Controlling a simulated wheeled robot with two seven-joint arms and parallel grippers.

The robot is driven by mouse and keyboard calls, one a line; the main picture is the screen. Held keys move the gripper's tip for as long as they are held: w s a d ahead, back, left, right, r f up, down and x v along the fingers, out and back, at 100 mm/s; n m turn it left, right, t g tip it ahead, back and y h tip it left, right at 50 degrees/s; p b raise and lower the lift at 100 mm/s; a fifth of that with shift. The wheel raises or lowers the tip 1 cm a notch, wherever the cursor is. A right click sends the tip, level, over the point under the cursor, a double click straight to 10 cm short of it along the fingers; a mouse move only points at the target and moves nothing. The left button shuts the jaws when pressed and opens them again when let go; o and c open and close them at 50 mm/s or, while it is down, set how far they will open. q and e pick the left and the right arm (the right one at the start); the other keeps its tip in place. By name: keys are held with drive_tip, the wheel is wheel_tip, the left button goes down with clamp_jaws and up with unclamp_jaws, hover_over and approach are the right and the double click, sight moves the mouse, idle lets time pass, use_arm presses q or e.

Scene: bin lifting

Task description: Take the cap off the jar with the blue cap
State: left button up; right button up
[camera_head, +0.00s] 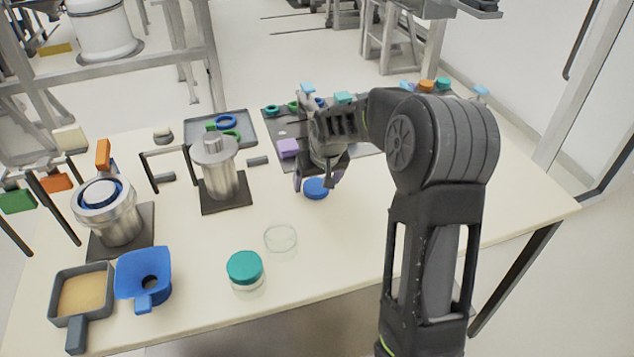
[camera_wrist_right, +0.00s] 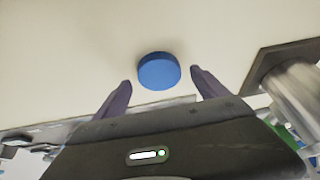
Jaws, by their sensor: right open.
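A round blue cap (camera_head: 316,188) appears to lie on the table, with no glass body visible under it; it also shows in the right wrist view (camera_wrist_right: 158,72). A clear glass jar (camera_head: 280,239) without a cap stands apart, nearer the front and a little left. My right gripper (camera_head: 314,180) is open, pointing down at the blue cap. In the right wrist view the cap lies between and just beyond the open fingertips (camera_wrist_right: 161,79), with gaps on both sides. My left gripper is out of view.
A teal-capped jar (camera_head: 245,268) stands at the table's front. A blue funnel (camera_head: 143,277), a square sieve (camera_head: 82,296) and metal vessels are at the left. A dark mat (camera_head: 275,125) with small coloured parts lies behind my right gripper. The table's right front is clear.

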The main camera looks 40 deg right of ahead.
drive_tip(key=v, duration=1.1)
drive_tip(key=shift+b, duration=0.3)
drive_tip(key=shift+s, duration=0.1)
